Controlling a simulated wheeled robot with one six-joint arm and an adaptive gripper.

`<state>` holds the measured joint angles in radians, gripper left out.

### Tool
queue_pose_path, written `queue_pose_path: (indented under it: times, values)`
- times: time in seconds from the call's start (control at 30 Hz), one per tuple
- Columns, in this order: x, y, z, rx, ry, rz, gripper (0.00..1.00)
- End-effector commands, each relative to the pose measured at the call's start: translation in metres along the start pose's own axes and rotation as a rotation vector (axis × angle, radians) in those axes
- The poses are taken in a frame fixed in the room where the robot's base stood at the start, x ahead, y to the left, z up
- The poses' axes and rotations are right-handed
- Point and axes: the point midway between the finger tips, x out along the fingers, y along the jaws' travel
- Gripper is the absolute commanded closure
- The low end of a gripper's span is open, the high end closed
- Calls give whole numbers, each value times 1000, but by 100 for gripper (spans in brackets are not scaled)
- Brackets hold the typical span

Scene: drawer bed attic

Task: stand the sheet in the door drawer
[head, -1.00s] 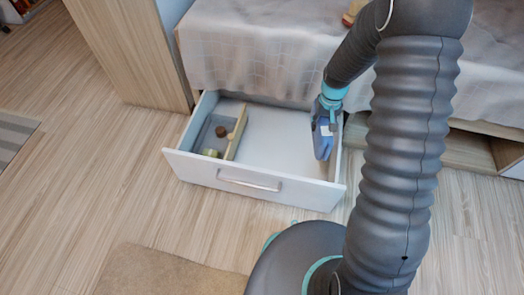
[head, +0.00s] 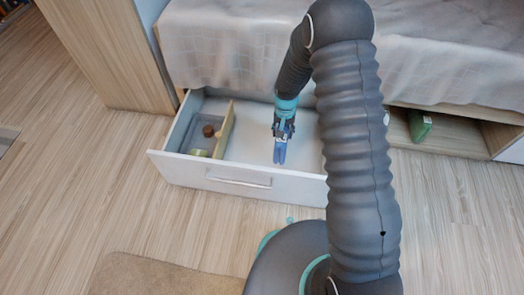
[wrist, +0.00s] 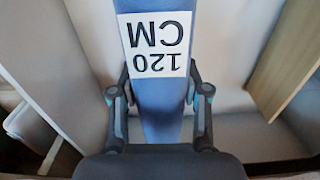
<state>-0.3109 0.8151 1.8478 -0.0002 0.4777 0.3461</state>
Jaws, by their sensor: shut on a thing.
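The sheet (head: 280,154) is a narrow blue folded bundle. In the wrist view the blue sheet (wrist: 160,100) carries a white label reading "120 CM", upside down. My gripper (head: 283,134) is shut on it, one finger on each side. It holds the sheet roughly upright, over or inside the wide right compartment of the open white drawer (head: 238,181). The sheet is apart from the wooden divider (head: 225,130). Whether its lower end touches the drawer floor, I cannot tell. My arm hides the drawer's right end.
The narrow left compartment holds a brown round thing (head: 208,130) and a pale yellow-green thing (head: 199,152). The bed with a pale cover (head: 230,45) overhangs the drawer's back. A green thing (head: 419,126) stands in the open shelf at the right. The wide compartment looks otherwise clear.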

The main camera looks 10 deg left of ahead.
Motion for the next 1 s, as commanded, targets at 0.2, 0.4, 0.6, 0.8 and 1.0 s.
queue_pose_path:
  times: [0.2,0.4,0.6,0.8,1.0]
  values:
    - [39,0,0,0,-2,1,100]
    - [54,0,0,-1,0,0,100]
    - [75,0,1,-1,-3,1,100]
    - [91,0,0,-1,1,0,100]
    - [90,0,0,-1,1,0,100]
